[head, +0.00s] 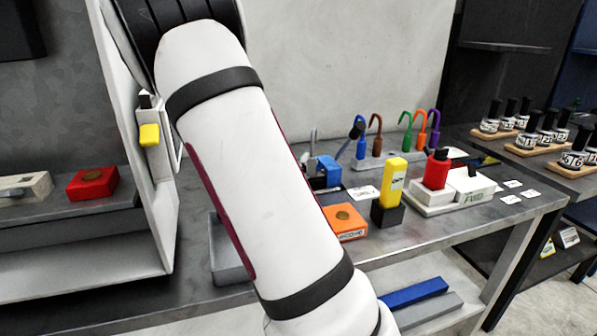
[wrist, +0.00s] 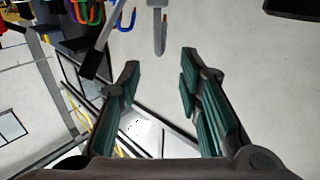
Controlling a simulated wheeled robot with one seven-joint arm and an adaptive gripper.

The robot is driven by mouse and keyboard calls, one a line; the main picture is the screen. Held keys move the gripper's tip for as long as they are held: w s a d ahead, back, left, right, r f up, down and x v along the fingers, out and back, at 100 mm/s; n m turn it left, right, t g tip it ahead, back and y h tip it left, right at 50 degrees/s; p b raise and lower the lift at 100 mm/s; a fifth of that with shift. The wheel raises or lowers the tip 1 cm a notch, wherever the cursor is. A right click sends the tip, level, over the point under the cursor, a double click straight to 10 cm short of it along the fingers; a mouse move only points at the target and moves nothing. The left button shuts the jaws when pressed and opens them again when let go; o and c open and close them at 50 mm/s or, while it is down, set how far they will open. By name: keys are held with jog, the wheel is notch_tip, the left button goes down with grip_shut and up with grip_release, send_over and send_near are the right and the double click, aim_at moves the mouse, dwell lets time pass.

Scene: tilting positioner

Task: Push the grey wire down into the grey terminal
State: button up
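My gripper (wrist: 160,60) is open in the wrist view, its two teal-padded fingers apart with nothing between them. A slim grey piece, seemingly the grey wire (wrist: 160,35), shows just beyond the fingertips, in line with the gap between them. I cannot tell whether it stands in a terminal. In the head view my arm hides the gripper; a thin grey upright piece (head: 313,138), perhaps the same wire, shows at the arm's right edge. I cannot make out the grey terminal.
Coloured hooked wires (head: 405,130) stand in a rack behind. A blue block (head: 326,172), an orange box (head: 346,222), a yellow block (head: 393,180) and a red piece (head: 436,170) stand right of my arm. A grey rod with a black end (wrist: 97,55) lies close to the left finger.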

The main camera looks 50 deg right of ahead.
aim_at(312, 142)
jog(key=x, duration=1.1)
jog(key=shift+s+d, duration=0.15)
jog(key=shift+d, duration=0.1)
jog(key=shift+w+d, duration=0.2)
jog(key=shift+d, duration=0.35)
grip_shut()
